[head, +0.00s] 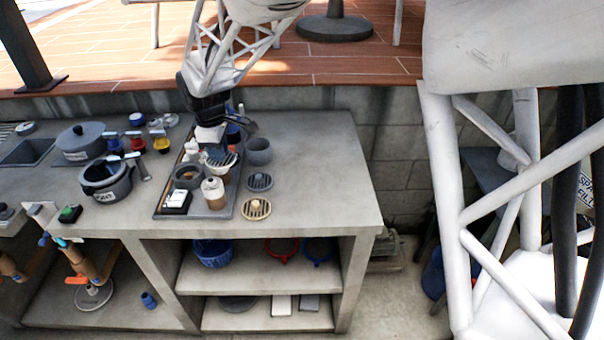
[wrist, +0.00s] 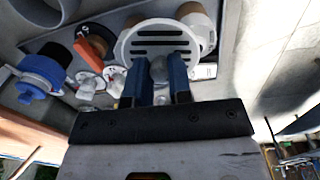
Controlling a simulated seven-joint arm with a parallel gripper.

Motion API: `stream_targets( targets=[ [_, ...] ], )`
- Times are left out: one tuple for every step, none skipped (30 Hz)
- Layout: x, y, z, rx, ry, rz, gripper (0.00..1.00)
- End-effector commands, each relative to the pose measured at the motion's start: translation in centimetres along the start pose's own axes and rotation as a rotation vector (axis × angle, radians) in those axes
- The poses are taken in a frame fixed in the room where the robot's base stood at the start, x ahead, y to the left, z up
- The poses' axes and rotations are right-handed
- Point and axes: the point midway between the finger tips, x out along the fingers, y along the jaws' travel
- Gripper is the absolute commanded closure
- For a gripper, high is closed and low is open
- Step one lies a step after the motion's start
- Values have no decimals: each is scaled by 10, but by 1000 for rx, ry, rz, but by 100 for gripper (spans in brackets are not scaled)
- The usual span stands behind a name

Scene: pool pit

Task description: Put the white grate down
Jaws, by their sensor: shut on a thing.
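The white grate (wrist: 160,31) is a round slotted disc with a knob. In the wrist view my gripper (wrist: 158,65) has its two blue fingers shut on the knob. In the head view the grate (head: 228,159) is over the right part of the dark tray (head: 223,208), among the tray's things. My fingers are small and partly hidden there. I cannot tell whether the grate touches anything under it.
On the counter (head: 310,190), a grey cup (head: 259,155), a grey grate (head: 260,181) and a tan grate (head: 257,208) stand right of the tray. A capped bottle (head: 213,190) stands on the tray. The counter's right end is clear.

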Motion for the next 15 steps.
stream_targets(
  targets=[
    [-2,-7,14,24,2,4,100],
    [-2,-10,21,37,2,4,100],
    [0,-16,31,55,0,2,100],
    [1,-19,38,70,-1,2,100],
    [2,-24,46,84,-2,1,100],
    [3,-29,55,102,-2,2,100],
    [5,-33,62,116,-3,1,100],
    [6,-37,69,130,-3,1,100],
    [8,-43,78,148,-5,0,100],
    [9,-48,85,163,-6,-1,100],
    [10,-52,92,176,-6,-1,100],
    [12,-59,101,194,-7,-1,100],
    [14,-63,108,208,-8,-2,100],
    [15,-68,115,223,-8,-2,100],
    [17,-74,124,241,-9,-2,100]
  ],
)
